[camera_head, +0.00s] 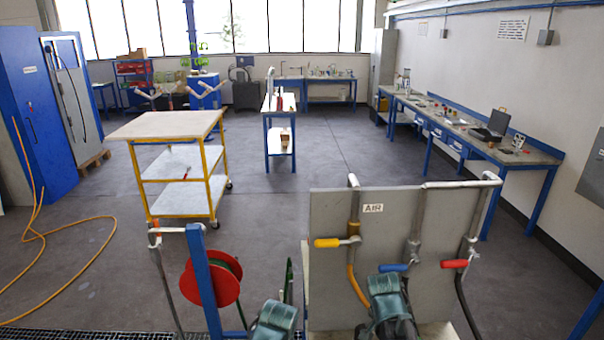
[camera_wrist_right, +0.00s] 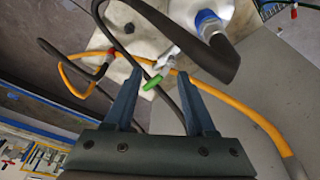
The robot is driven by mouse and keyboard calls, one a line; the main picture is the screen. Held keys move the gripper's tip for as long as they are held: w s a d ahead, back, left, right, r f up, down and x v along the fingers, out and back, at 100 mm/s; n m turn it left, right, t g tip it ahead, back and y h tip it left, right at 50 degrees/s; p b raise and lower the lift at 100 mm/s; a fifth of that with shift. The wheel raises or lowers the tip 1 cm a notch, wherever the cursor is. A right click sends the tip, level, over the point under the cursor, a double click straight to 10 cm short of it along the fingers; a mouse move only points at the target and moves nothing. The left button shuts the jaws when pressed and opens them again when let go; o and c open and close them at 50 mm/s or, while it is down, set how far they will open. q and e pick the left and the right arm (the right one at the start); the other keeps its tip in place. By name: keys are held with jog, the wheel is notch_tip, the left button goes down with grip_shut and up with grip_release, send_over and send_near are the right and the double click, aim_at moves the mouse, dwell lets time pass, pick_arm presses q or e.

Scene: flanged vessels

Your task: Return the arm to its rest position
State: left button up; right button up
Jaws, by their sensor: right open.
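My right gripper (camera_wrist_right: 160,74) is open in the right wrist view, its two dark blue fingers apart with nothing held between them. Beyond the fingers are a green-handled fitting (camera_wrist_right: 153,82), an orange hose (camera_wrist_right: 235,103) and black hoses; I cannot tell how far away they are. In the head view, a teal part of my right arm (camera_head: 389,298) is in front of the grey panel at the bottom. A teal part of my left arm (camera_head: 274,322) is at the bottom edge, left of the panel. No fingers of either gripper show in the head view.
A grey panel (camera_head: 330,215) marked AIR carries yellow (camera_head: 327,243), blue (camera_head: 393,268) and red (camera_head: 454,264) valve handles close in front. A red hose reel (camera_head: 209,283) on a blue post stands left of it. A yellow trolley (camera_head: 165,126) stands beyond; the floor around it is mostly clear.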

pick_arm(q)
notch_tip(320, 180, down, 12)
jog(key=b, duration=1.2)
pick_arm(e)
jog(key=s+a+f+n+g, duration=0.1)
jog(key=s+a+f+n, duration=0.4)
jog(key=a+f+n, duration=0.1)
jog(key=s+a+f+n+y, duration=0.1)
jog(key=s+a+f+n, duration=0.5)
jog(key=a, duration=0.5)
jog(key=shift+a+f+n+g, duration=0.15)
jog(key=shift+f+n+g, duration=0.25)
jog(key=shift+n, duration=0.6)
pick_arm(q)
jog(key=shift+f, duration=0.1)
jog(key=shift+o, duration=0.2)
